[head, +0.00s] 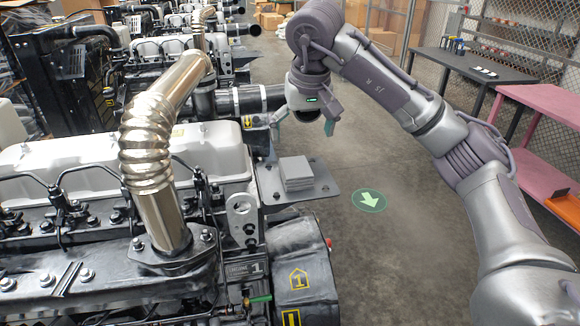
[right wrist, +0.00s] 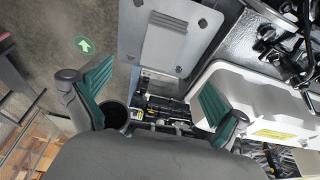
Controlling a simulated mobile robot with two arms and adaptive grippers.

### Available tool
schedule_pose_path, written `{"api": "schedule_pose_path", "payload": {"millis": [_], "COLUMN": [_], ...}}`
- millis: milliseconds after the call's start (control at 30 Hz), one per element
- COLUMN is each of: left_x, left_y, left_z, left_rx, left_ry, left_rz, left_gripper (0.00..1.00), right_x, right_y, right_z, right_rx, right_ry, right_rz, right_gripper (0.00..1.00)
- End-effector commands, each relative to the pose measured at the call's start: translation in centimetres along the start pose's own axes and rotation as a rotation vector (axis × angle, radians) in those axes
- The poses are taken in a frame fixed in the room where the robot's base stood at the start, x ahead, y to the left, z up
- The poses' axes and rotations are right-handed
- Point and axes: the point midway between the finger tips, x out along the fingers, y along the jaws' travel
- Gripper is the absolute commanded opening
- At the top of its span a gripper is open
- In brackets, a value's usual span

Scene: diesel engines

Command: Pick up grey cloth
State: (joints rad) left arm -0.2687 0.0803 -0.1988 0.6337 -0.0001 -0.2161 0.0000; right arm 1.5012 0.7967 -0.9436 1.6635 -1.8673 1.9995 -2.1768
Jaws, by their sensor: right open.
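The grey cloth (head: 296,173) is a folded, ribbed stack. It lies on a flat grey metal plate (head: 322,188) that sticks out from the side of the engine. In the right wrist view the cloth (right wrist: 165,38) shows at the top, on the plate (right wrist: 130,28). My right gripper (head: 303,125) is open and empty, above and beyond the cloth, with its fingers pointing down. In the right wrist view the green-padded fingers of my right gripper (right wrist: 152,95) are spread wide, and the cloth is ahead of them, not between them. My left gripper is not in view.
The near engine (head: 100,160) with a shiny exhaust pipe (head: 150,140) stands on the left. More engines (head: 165,45) line up behind it. A dark table (head: 470,65) and a pink shelf (head: 545,180) stand on the right. Floor with a green arrow mark (head: 369,200) lies clear between.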

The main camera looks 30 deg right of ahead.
Motion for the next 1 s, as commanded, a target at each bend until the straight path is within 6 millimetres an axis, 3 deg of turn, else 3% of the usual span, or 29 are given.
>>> {"api": "schedule_pose_path", "payload": {"millis": [100,267,367,467,633,800,1000], "left_x": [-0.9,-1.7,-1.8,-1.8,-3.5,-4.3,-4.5], "left_y": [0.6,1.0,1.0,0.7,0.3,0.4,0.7], "left_z": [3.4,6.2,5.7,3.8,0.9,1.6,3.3], "left_rx": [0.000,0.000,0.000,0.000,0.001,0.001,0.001], "left_ry": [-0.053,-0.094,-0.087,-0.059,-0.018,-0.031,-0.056], "left_rz": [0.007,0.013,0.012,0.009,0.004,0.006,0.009], "left_gripper": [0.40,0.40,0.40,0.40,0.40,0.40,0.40], "right_x": [2.5,5.2,6.2,6.6,8.5,11.0,11.8], "right_y": [0.0,-0.1,-0.1,-0.1,-0.5,-0.5,-0.5], "right_z": [0.1,0.0,0.0,-0.1,-0.6,-0.8,-0.8], "right_rx": [0.001,0.001,0.000,0.001,0.001,0.001,0.001], "right_ry": [-0.007,-0.005,-0.003,-0.002,-0.008,-0.005,-0.001], "right_rz": [0.001,-0.001,-0.003,-0.003,-0.004,-0.004,-0.005], "right_gripper": [0.98,0.98,0.98,0.98,0.98,0.98,0.98]}}
